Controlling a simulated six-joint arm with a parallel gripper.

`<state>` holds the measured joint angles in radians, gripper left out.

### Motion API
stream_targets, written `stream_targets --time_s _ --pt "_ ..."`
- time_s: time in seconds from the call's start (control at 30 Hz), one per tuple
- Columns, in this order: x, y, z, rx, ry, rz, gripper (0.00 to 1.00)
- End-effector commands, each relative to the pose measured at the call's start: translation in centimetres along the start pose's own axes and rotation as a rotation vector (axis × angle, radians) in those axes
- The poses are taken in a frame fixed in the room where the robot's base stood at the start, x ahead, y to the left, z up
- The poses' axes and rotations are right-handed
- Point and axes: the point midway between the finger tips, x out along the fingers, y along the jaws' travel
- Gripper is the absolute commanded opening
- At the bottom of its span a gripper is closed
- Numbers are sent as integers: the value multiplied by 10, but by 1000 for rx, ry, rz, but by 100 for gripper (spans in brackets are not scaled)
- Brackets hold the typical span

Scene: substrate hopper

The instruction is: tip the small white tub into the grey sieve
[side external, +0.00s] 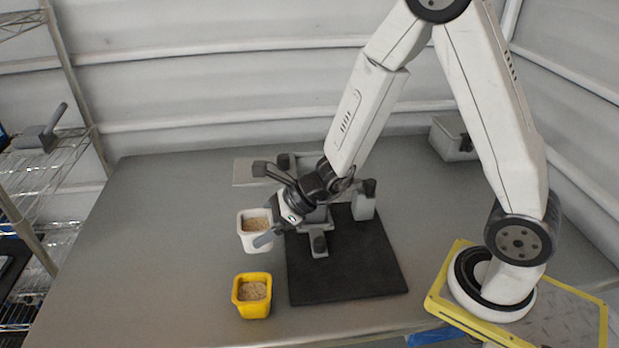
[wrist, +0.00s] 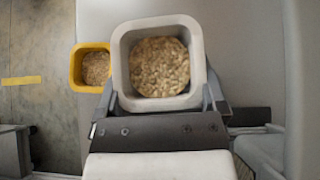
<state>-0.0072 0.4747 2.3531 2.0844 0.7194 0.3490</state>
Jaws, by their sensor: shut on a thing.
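The small white tub (side external: 247,243) is upright and holds pale, grainy material. My gripper (side external: 268,232) is shut on it, left of the black mat. In the wrist view the white tub (wrist: 118,62) sits between the two fingers of my gripper (wrist: 160,98), its open top facing the camera. It looks much larger than the yellow tub there, so it seems raised; the side view does not clearly show a gap beneath it. Grey apparatus (side external: 365,207) stands on the mat behind my gripper. My gripper and wrist cover much of it, and I cannot clearly make out the grey sieve.
A yellow tub (side external: 252,309) with similar material stands on the table just in front of the white tub; it also shows in the wrist view (wrist: 78,68). The black mat (side external: 350,275) is bare at its front. A grey box (side external: 450,138) stands at the back right. The table's left side is clear.

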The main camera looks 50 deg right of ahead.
Motion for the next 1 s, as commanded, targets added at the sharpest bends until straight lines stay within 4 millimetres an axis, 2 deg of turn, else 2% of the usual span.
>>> stream_targets --time_s 0.27,0.6,1.0 --pt "-24 0 31 -6 -5 -3 43" --pt "-63 0 80 -7 -5 -5 43" --pt "-94 0 120 -5 -3 -2 43"
